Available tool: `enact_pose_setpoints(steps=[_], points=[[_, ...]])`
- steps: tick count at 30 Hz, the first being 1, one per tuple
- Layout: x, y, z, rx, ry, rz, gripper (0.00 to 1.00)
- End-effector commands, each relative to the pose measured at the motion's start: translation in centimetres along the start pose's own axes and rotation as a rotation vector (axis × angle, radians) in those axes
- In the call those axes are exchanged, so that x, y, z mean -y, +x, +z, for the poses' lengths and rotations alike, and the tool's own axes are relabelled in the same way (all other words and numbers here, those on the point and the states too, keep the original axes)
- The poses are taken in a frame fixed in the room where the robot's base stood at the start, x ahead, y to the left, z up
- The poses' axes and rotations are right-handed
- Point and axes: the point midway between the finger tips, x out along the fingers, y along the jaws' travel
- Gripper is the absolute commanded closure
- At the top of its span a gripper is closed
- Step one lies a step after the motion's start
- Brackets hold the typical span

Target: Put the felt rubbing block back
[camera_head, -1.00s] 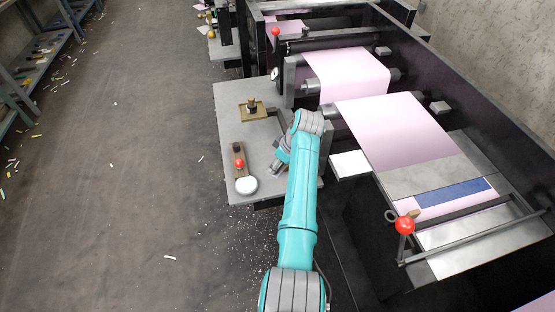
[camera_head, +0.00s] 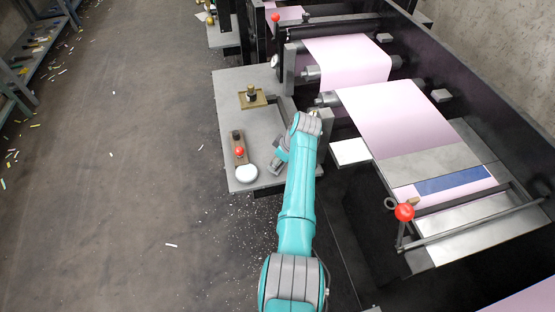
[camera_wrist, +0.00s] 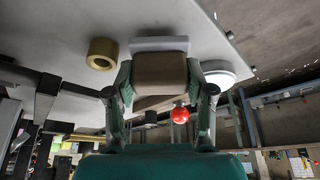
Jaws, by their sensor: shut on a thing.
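My gripper (camera_wrist: 161,88) is shut on the felt rubbing block (camera_wrist: 160,70), a brown block with a pale grey slab at its far face, squeezed between the two fingers in the wrist view. In the head view my gripper (camera_head: 280,160) is over the right part of the grey table (camera_head: 226,120), and the arm hides the block there. I cannot tell whether the block touches the table.
A brown board (camera_head: 239,146) with a red ball (camera_head: 239,152) lies left of my gripper, near a white round disc (camera_head: 247,174). A brass-coloured piece (camera_head: 252,97) sits farther back. The press with pink paper (camera_head: 395,115) stands to the right.

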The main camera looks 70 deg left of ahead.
Motion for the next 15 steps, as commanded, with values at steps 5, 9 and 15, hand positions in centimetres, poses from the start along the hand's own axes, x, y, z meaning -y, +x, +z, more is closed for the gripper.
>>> enact_pose_setpoints(steps=[5,9,15], points=[[-0.02,0.03,0.00,0.000,0.000,0.000,0.85],[-0.02,0.21,0.08,0.000,0.000,0.000,0.85],[-0.02,0.54,0.21,0.000,0.001,0.000,0.85]])
